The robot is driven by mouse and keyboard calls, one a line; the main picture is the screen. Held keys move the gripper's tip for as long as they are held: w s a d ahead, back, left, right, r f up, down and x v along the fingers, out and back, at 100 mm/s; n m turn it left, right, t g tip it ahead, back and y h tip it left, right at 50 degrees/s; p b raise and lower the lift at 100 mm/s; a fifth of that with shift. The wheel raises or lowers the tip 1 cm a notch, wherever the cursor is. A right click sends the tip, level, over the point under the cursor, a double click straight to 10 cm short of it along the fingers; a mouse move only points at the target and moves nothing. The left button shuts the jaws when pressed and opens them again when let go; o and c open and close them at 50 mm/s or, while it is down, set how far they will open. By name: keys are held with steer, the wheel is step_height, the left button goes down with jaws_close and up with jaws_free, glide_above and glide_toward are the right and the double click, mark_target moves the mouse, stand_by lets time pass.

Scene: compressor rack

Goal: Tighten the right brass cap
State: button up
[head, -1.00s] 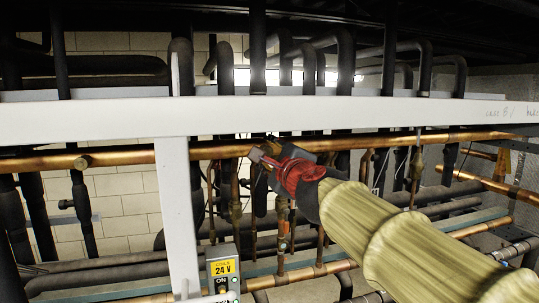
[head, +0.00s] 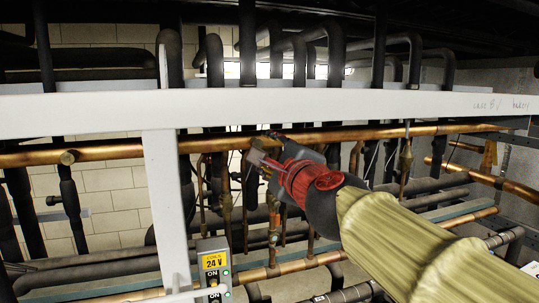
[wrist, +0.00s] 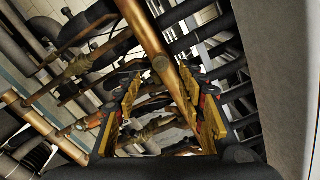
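My gripper (head: 258,162), red and dark, reaches up to the long copper pipe (head: 120,151) under the white beam. In the wrist view my gripper (wrist: 165,98) has its two yellow-padded fingers spread, with nothing held between them. The copper pipe runs behind the gap, with a round stub (wrist: 162,63) on it. Brass valve bodies show beyond, one at upper left (wrist: 80,65) and one low between the fingers (wrist: 147,135). In the head view a brass fitting (head: 405,158) sits on a thin pipe to the right. I cannot tell which part is the right brass cap.
The white beam (head: 300,103) crosses above, and a white post (head: 165,200) stands left of my gripper. A 24 V switch box (head: 214,265) is at the lower front. Black insulated pipes (head: 247,50) crowd above and behind, leaving narrow gaps.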

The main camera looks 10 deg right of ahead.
steer(key=shift+s+d, duration=0.1)
steer(key=shift+s, duration=0.45)
steer(key=s+a+f+n+g+y+b, duration=0.1)
steer(key=s+a+f+n+g, duration=0.2)
steer(key=f+n, duration=0.55)
steer(key=s+a+f+n+g+y+b, duration=0.1)
steer(key=s+a+f+n+g, duration=0.3)
steer(key=f, duration=0.7)
steer(key=s+d+f+n+g+h+b, duration=0.1)
steer(key=s+d+f+b, duration=0.4)
steer(key=f, duration=0.7)
steer(key=s+d+f+n+g+h+b, duration=0.2)
steer(key=s+d+f, duration=0.5)
steer(key=f, duration=0.6)
steer(key=s+d+f+n+g+h+b, duration=0.2)
steer(key=s+d+f+n+b, duration=0.3)
steer(key=s+f+b, duration=0.4)
step_height(320, 180, down, 4)
steer(key=shift+s+d+r+h, duration=0.2)
steer(key=shift+d+h, duration=0.2)
steer(key=shift+d, duration=0.35)
